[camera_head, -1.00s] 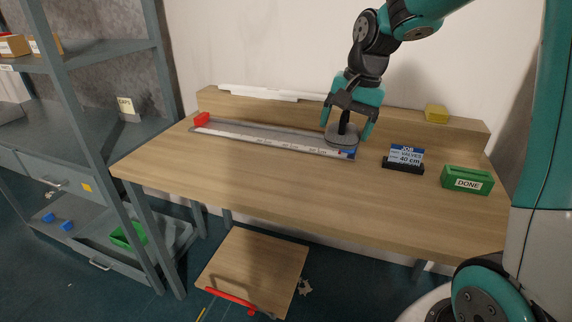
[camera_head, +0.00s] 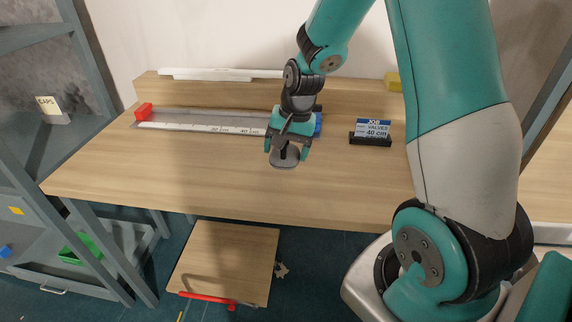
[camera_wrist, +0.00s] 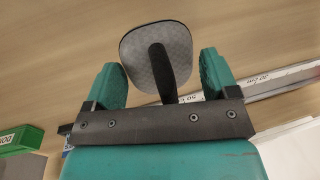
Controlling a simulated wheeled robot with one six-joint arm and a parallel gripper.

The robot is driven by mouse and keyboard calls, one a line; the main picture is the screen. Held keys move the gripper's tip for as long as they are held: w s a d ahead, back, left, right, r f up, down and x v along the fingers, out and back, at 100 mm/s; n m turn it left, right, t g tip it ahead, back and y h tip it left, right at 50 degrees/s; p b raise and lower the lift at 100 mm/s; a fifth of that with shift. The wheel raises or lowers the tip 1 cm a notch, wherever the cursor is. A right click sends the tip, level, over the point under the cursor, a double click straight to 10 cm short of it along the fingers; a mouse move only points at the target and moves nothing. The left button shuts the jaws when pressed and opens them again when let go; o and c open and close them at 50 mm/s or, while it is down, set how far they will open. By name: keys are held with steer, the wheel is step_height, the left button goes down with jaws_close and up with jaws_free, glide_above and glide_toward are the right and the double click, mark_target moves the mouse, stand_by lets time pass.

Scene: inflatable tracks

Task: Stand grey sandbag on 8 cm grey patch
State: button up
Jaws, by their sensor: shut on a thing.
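My gripper (camera_head: 287,149) is shut on the black upright handle of the grey sandbag (camera_head: 284,163), a flat grey disc-like piece. The sandbag hangs below the fingers, over the wooden table in front of the measuring track's right part. In the wrist view the sandbag (camera_wrist: 142,50) shows its grey, rounded plate beyond the fingertips, with the black handle between the two teal fingers. I cannot make out the 8 cm grey patch in either view now. Whether the sandbag touches the table is hard to tell, but it looks held above it.
The measuring track (camera_head: 200,124) lies along the table's back, with a red end block (camera_head: 144,110) at left. A green DONE block (camera_wrist: 20,138) shows in the wrist view. The table's middle and front (camera_head: 200,180) are clear.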

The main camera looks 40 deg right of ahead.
steer(key=shift+f, duration=2.6)
steer(key=shift+f, duration=0.15)
steer(key=o, duration=1.2)
